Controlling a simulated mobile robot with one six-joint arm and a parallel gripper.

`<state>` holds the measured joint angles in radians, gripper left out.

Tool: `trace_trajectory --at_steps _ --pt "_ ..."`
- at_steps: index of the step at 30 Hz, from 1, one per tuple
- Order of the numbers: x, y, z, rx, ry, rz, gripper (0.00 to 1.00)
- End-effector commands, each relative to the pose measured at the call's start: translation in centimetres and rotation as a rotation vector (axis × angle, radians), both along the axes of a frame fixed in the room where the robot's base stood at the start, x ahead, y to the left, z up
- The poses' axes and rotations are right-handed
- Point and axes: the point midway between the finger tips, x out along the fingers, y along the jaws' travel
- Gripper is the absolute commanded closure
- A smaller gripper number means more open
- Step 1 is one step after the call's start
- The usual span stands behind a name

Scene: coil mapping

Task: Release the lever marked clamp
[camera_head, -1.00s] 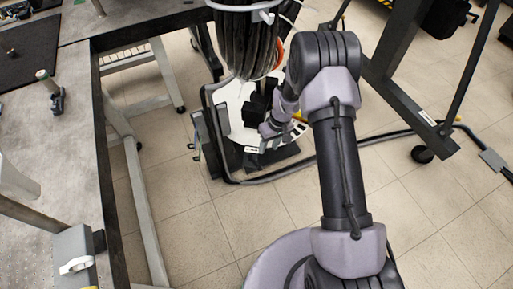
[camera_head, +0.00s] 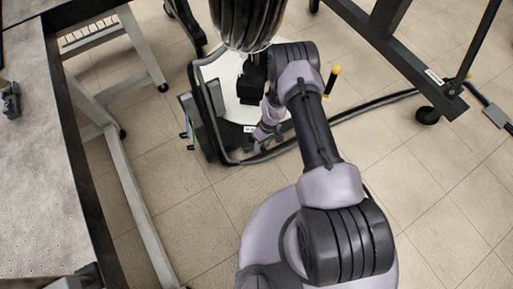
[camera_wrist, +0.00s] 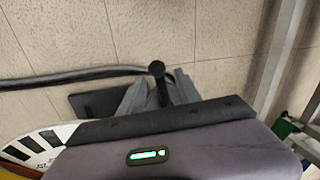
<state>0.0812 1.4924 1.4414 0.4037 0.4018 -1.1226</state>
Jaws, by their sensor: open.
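My gripper (camera_head: 264,132) reaches down beside a round white plate (camera_head: 237,110) on a low stand. In the wrist view my gripper (camera_wrist: 158,88) is open, with a grey finger on either side of a black round-ended knob on a stem (camera_wrist: 157,69). I cannot tell whether the fingers touch it. A lever with a yellow grip (camera_head: 333,77) stands up at the plate's right side. A small white label (camera_head: 250,128) is at the plate's front edge; I cannot read it. No clamp marking is legible.
A black cable (camera_head: 375,107) crosses the tiled floor to the right.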

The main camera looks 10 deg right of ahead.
Motion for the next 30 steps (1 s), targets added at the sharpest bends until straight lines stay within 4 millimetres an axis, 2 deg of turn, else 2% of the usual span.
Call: trace_trajectory --at_steps 1,3,12,18,30 --pt "-0.19 -0.08 -0.94 -0.001 0.001 -0.001 0.60" --pt "-0.37 -0.15 -1.42 0.000 0.001 0.000 0.60" --pt "-0.43 -0.20 -1.51 0.000 0.000 0.000 0.60" --pt "-0.42 -0.19 -1.50 0.000 0.000 0.000 0.99" --pt "-0.40 -0.19 -1.50 0.000 0.000 0.000 1.00"
